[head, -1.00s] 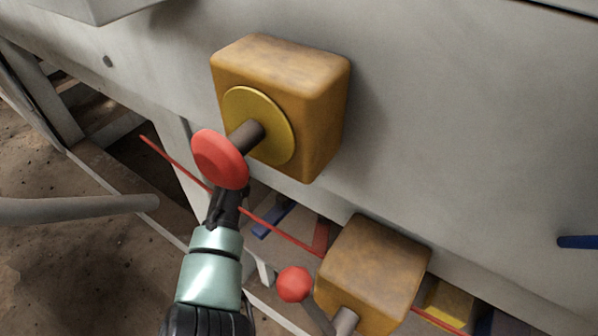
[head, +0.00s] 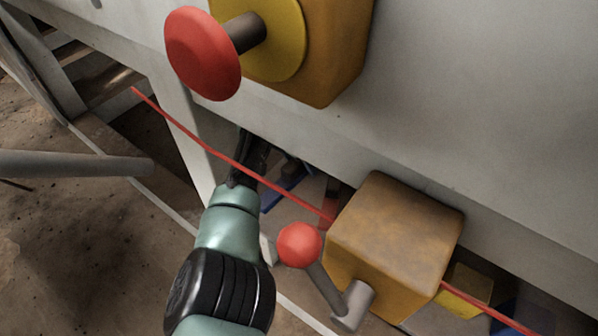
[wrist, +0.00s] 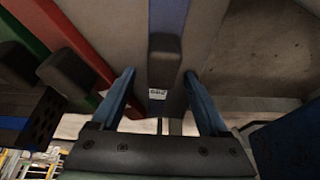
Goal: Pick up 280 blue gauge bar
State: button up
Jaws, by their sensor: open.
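In the wrist view a blue bar (wrist: 168,14) runs down from the top edge to a dark grey end block (wrist: 164,55). My gripper (wrist: 159,74) is open, with one blue finger on each side of the block and nothing clearly held. In the head view my gripper (head: 250,152) reaches in under the machine's edge, in shadow. A blue bar (head: 288,178) shows partly just right of it, and most of it is hidden.
A red bar (wrist: 68,42) and a green bar (wrist: 24,28) lie left of the blue bar. A red line (head: 185,128) crosses near my arm. A red knob (head: 203,54) is above, and a red ball lever (head: 299,245) on an orange box (head: 395,240) is right.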

grip_shut()
jog(key=shift+r, duration=0.1)
dwell(0.4)
